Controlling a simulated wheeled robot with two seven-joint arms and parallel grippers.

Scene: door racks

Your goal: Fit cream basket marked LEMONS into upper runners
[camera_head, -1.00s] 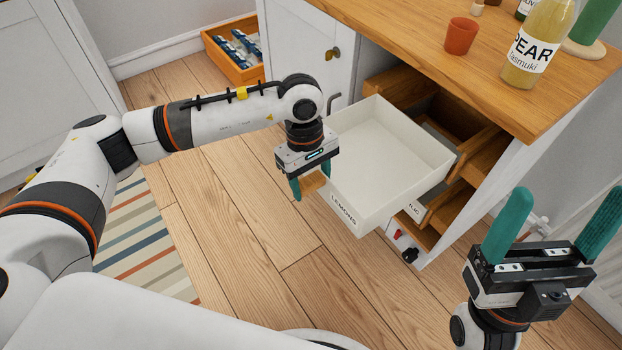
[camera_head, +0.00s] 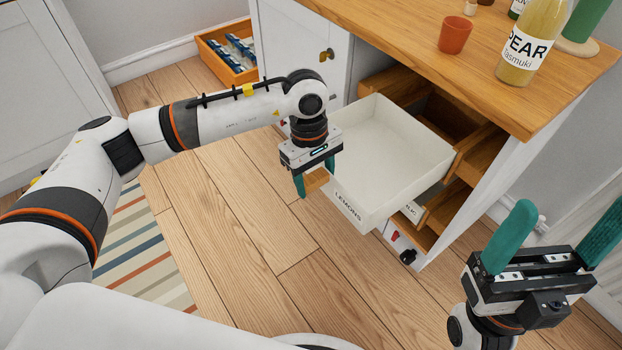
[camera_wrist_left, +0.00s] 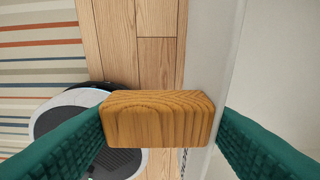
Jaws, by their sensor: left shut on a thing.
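The cream basket marked LEMONS (camera_head: 392,158) is an empty open box in front of the cabinet opening in the head view, its back edge at the wooden runners. Its labelled front faces me. My left gripper (camera_head: 315,184) is shut on the basket's wooden handle; in the left wrist view the green fingers clasp the handle block (camera_wrist_left: 158,118) from both sides. The upper runners (camera_head: 478,150) are wooden rails inside the cabinet, partly hidden by the basket. I cannot tell whether the basket's edges sit in them. My right gripper (camera_head: 550,240) is open and empty at the lower right.
The counter top (camera_head: 400,30) holds a terracotta cup (camera_head: 455,35) and a PEAR bottle (camera_head: 531,42).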

